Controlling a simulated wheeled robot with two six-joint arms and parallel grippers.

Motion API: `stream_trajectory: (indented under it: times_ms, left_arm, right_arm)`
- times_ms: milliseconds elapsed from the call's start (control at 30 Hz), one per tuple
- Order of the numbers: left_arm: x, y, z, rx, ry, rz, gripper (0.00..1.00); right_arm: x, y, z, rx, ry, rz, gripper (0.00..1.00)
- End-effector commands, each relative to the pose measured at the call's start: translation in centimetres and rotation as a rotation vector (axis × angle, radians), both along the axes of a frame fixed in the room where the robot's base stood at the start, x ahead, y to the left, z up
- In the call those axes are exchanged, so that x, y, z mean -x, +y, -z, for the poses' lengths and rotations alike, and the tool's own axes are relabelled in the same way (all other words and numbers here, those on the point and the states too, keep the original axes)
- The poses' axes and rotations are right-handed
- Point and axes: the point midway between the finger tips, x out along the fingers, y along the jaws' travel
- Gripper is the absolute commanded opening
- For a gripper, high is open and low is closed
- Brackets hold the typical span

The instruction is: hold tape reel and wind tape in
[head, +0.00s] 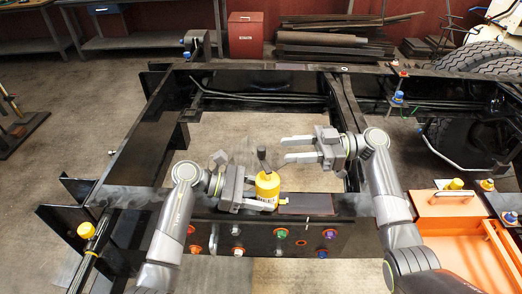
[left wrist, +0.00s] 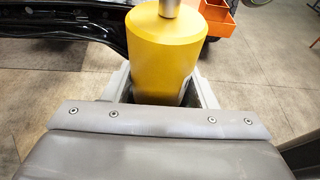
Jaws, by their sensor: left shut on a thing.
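The tape reel is a yellow cylinder (head: 267,186) with a dark handle-like part (head: 262,155) standing up from its top. It stands at the near edge of the black chassis frame. My left gripper (head: 262,205) is shut on the reel from the left. In the left wrist view the yellow reel (left wrist: 165,55) fills the space between the fingers, with a grey post at its top; its lower end is hidden by the gripper. My right gripper (head: 284,149) is open and empty, just above and to the right of the reel's top, apart from it. No drawn-out tape can be made out.
The black chassis frame (head: 140,150) surrounds an open gap beyond the reel. A dark flat plate (head: 306,204) lies right of the reel. Coloured caps (head: 280,233) line the front beam. An orange toolbox (head: 445,222) stands at right. A yellow-capped part (head: 86,230) is at left.

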Motion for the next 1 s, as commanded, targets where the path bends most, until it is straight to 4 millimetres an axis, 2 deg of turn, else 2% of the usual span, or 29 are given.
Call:
stream_trajectory:
  times_ms: [33, 200, 400, 567, 833, 1000]
  left_arm:
    - [0.0, 0.0, 0.0, 0.0, 0.0, 0.0, 0.39]
    - [0.0, 0.0, 0.0, -0.001, 0.0, 0.0, 0.39]
    - [0.0, 0.0, 0.0, -0.001, 0.0, 0.0, 0.39]
    - [0.0, 0.0, 0.0, -0.001, 0.0, 0.0, 0.39]
    - [0.0, 0.0, 0.0, 0.0, 0.0, 0.0, 0.39]
    - [0.0, 0.0, 0.0, 0.0, 0.0, 0.0, 0.39]
  right_arm:
    - [0.2, 1.2, -0.1, -0.004, 0.0, -0.004, 0.4]
    - [0.6, 4.5, -0.1, -0.004, 0.0, -0.003, 0.4]
    - [0.9, 7.1, 0.0, -0.001, 0.0, -0.002, 0.4]
    - [1.0, 7.9, 0.0, 0.0, 0.0, -0.001, 0.4]
    - [1.0, 8.0, 0.0, 0.0, 0.0, -0.001, 0.38]
    - [1.0, 7.9, 0.0, 0.0, 0.0, -0.001, 0.16]
